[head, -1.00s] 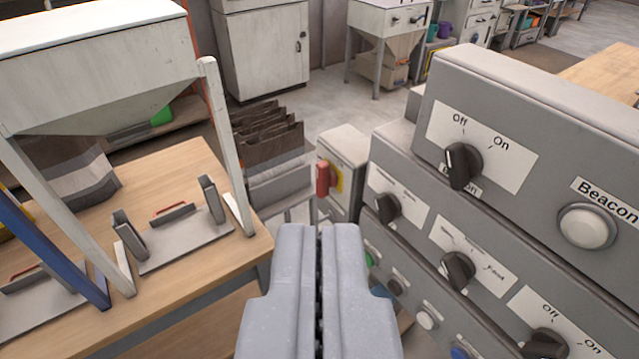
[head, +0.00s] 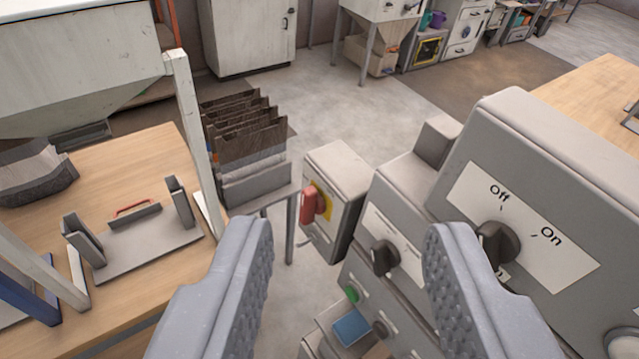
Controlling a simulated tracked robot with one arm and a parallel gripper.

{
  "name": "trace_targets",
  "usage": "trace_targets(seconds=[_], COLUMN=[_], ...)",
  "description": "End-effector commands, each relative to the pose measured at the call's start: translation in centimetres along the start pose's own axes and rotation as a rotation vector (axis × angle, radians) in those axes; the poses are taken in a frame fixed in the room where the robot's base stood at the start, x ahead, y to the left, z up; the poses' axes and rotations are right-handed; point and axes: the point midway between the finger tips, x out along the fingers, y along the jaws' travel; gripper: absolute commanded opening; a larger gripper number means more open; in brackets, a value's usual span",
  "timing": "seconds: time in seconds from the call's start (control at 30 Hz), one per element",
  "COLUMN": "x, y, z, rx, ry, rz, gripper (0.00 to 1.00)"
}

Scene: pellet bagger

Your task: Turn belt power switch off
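My gripper (head: 349,230) is open and empty, its two grey fingers spread wide in the lower part of the view. A red handle (head: 310,206) on a yellow plate (head: 324,203) sits on the side of a small grey box (head: 345,170), beyond and between the fingertips, apart from them. A dark knob (head: 499,243) with Off and On marks is on the top grey panel at right, just past the right finger; its label is partly hidden. Another dark knob (head: 385,257) shows between the fingers. I cannot read which switch is marked belt power.
A green button (head: 352,292) and a blue square (head: 352,328) lie lower between the fingers. A wooden table (head: 150,160) with a metal holder (head: 145,245) stands at left. A rack of brown bags (head: 245,140) stands behind. Clear floor (head: 340,110) lies beyond the box.

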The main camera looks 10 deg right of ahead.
Motion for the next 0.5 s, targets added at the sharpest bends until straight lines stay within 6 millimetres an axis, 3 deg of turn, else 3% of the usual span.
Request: trace_targets(seconds=[0.03, 0.5], x=[1.7, 13.2], y=[-0.4, -3.0], z=[-0.1, -1.1], rx=[-0.011, -0.079], ry=[-0.009, -0.036], rz=[0.011, 0.162], gripper=[0.40, 0.40])
